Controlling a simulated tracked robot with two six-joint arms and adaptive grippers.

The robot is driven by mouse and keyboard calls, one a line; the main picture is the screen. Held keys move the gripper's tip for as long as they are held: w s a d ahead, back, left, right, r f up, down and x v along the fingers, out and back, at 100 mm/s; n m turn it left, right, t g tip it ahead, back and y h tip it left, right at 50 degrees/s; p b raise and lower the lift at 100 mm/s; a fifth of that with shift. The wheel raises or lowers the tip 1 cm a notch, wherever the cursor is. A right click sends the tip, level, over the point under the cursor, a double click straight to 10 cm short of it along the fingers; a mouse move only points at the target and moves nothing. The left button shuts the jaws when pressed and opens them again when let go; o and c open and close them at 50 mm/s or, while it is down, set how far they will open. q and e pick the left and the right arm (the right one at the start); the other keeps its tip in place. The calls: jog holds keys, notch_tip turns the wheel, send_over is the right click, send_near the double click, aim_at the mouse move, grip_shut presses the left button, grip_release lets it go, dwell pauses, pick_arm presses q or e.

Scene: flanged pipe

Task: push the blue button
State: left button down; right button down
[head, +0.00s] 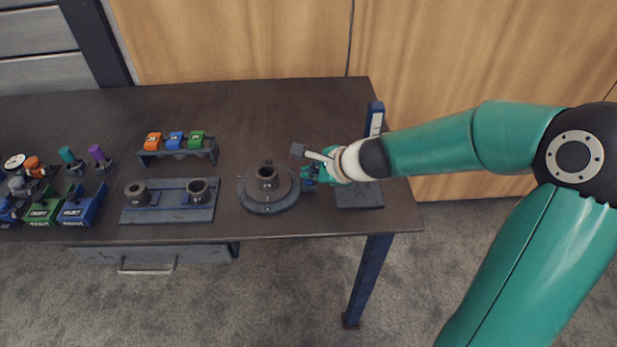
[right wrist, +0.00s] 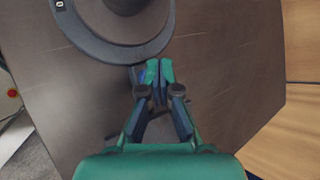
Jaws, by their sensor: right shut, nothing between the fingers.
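A blue labelled block (head: 176,140) sits between an orange block (head: 153,141) and a green block (head: 196,139) on a low dark stand at the back of the table; it looks like a blue button. My right gripper (head: 309,174) is shut and empty, low over the table just right of the round flanged base (head: 268,204). In the right wrist view its fingertips (right wrist: 159,70) meet beside the rim of this base (right wrist: 130,52). A small blue patch (right wrist: 140,75) shows next to the fingertips, partly hidden; I cannot tell what it is. My left gripper is not in view.
A dark plate with two round sockets (head: 168,214) lies left of the round base. Green and blue bins (head: 82,207) and knobbed parts crowd the left end. A blue upright post (head: 375,117) stands behind my right forearm. The back middle of the table is clear.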

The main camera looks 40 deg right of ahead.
aim_at(311, 181)
jog(key=shift+f, duration=0.1)
dwell(0.4)
jog(key=shift+f+b, duration=0.35)
jog(key=shift+b, duration=0.1)
jog(key=shift+r+p, duration=0.45)
jog(key=shift+r, duration=0.1)
notch_tip(311, 181, up, 6)
jog(key=p, duration=0.6)
